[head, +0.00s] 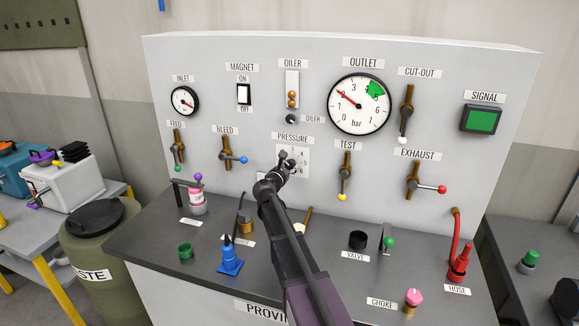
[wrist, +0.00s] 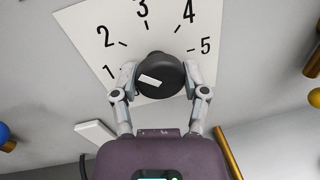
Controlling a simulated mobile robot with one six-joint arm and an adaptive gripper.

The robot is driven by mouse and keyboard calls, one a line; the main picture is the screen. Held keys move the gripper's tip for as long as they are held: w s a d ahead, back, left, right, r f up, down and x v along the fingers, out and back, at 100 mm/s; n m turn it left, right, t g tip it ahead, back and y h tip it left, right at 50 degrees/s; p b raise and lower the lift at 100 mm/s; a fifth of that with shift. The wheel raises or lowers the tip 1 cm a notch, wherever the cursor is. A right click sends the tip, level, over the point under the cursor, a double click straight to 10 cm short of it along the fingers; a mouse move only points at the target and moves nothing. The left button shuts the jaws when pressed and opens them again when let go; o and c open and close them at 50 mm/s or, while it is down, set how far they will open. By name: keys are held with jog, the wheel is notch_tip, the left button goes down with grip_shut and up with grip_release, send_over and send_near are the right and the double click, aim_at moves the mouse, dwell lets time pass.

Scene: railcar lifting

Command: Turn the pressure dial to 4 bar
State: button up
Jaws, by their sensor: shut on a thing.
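The pressure dial is a black round knob (wrist: 160,76) on a white scale plate (wrist: 118,30) with the numbers 1 to 5 showing. A short white mark sits on the left part of the knob's face; I cannot tell exactly which number it points to. In the wrist view my gripper (wrist: 161,82) has one finger on each side of the knob and is shut on it. In the head view my gripper (head: 285,163) covers most of the dial, and part of the plate (head: 302,153) shows. The outlet gauge (head: 359,117) has its red needle pointing up-left, between 1 and 3, left of the green zone.
The bleed lever (head: 233,158) stands left of the dial and the test lever (head: 345,177) right of it.

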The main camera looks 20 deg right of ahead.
jog(key=m+p, duration=0.1)
jog(key=m, duration=0.3)
jog(key=shift+r+y, duration=0.1)
jog(key=shift+y, duration=0.2)
jog(key=m+p, duration=0.1)
jog(key=m, duration=0.3)
jog(key=shift+g+y, duration=0.3)
jog(key=shift+y, duration=0.1)
jog(key=m, duration=0.4)
jog(key=shift+y, duration=0.4)
jog(key=m, duration=0.4)
jog(key=shift+t+y+p, duration=0.3)
jog(key=shift+t+y, duration=0.1)
jog(key=shift+d, duration=0.1)
jog(key=o, duration=1.2)
jog(key=shift+c, duration=0.2)
